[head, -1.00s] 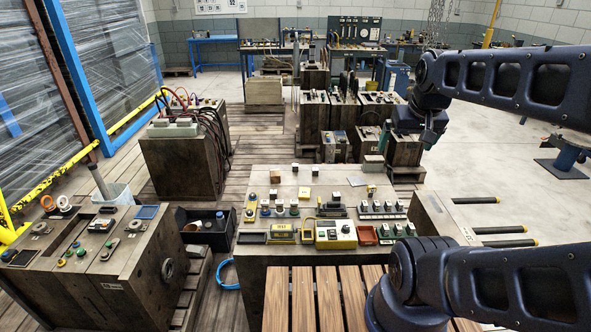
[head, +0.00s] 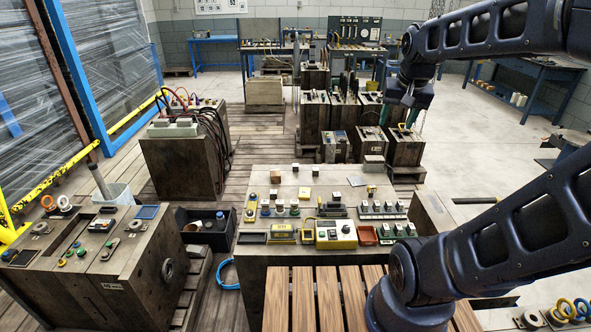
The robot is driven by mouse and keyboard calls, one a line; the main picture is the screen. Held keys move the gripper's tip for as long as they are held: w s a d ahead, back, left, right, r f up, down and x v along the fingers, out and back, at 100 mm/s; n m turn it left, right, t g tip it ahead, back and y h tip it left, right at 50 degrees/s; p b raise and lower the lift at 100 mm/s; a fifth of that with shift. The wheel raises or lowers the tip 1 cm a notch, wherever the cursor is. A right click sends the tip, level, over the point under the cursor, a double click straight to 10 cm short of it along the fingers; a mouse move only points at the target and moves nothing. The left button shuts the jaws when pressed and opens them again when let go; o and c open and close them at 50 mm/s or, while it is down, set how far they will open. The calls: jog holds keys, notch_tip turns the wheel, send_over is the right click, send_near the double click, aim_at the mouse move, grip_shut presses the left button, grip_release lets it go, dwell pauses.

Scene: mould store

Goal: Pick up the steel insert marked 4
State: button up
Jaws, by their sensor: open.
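Several small steel inserts stand on the top of the large steel block (head: 400,178) in the middle. One insert (head: 295,168) is at the back edge, another (head: 315,170) is beside it, and a third (head: 304,193) is farther forward. Their marks are too small to read, so I cannot tell which is marked 4. My gripper (head: 398,117) is at the upper right, beyond and above the block, pointing down. Its green fingers are apart with nothing visible between them. It is well clear of the inserts.
A yellow box device (head: 335,235), small trays and rows of knobs crowd the block's front. Dark mould blocks (head: 315,115) stand behind. A second block (head: 125,265) with small parts is at left, and a black bin (head: 203,240) lies between.

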jog(key=w+a+m+g, duration=0.1)
jog(key=w+a+m, duration=0.1)
jog(key=w, duration=0.6)
jog(key=w+a+m, duration=0.2)
jog(key=w, duration=0.7)
jog(key=m+g+h, duration=0.3)
jog(key=m+h, duration=0.2)
jog(key=m, duration=0.7)
send_over(296, 165)
jog(key=a, duration=0.4)
notch_tip(296, 165, down, 39)
jog(key=x, duration=1)
jog(key=shift+w+a, duration=0.15)
grip_shut()
